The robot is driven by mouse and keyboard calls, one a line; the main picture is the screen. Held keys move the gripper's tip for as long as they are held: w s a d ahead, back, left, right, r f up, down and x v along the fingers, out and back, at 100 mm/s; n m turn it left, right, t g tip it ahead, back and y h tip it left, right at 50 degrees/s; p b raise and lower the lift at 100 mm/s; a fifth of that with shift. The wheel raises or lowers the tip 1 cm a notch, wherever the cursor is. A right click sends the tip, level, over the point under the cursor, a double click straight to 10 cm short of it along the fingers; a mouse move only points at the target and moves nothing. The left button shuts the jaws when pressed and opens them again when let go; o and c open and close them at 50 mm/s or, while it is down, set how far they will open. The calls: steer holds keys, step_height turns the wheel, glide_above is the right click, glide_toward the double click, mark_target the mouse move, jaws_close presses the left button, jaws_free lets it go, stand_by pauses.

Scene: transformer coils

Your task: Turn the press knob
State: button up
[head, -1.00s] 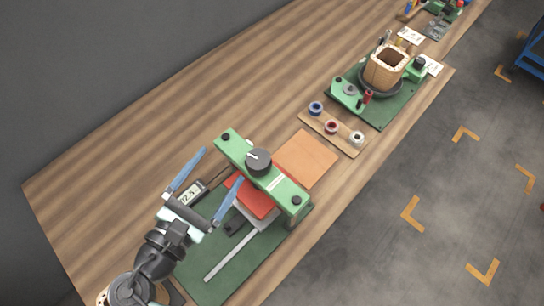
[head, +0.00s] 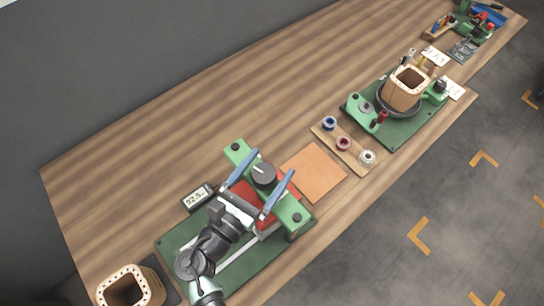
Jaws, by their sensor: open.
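The press is a green bridge (head: 290,209) over a dark green base plate (head: 172,246). Its knob (head: 263,174) is dark and round with a light pointer mark, on top of the bridge. My gripper (head: 267,177) is open, with its two blue fingers on either side of the knob in the picture. Whether the fingers touch the knob cannot be told. Red blocks (head: 264,219) under the bridge are partly hidden by my gripper and arm.
A small display (head: 197,196) stands left of the press. An orange sheet (head: 313,172) and a board with tape rolls (head: 343,144) lie to the right. A wooden coil former (head: 407,88) stands farther back, another (head: 130,288) at lower left. The table's upper left is clear.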

steer(key=shift+x, duration=1)
steer(key=c, duration=1.4)
steer(key=shift+s+d+m+g+h, duration=0.1)
steer(key=shift+s+m+g+h, duration=0.05)
steer(key=shift+m+g+h, duration=0.45)
steer(key=shift+s+d+m+g+h, duration=0.1)
steer(key=shift+m+g+h, duration=0.4)
steer(key=shift+g+h, duration=0.15)
steer(key=o, duration=1.4)
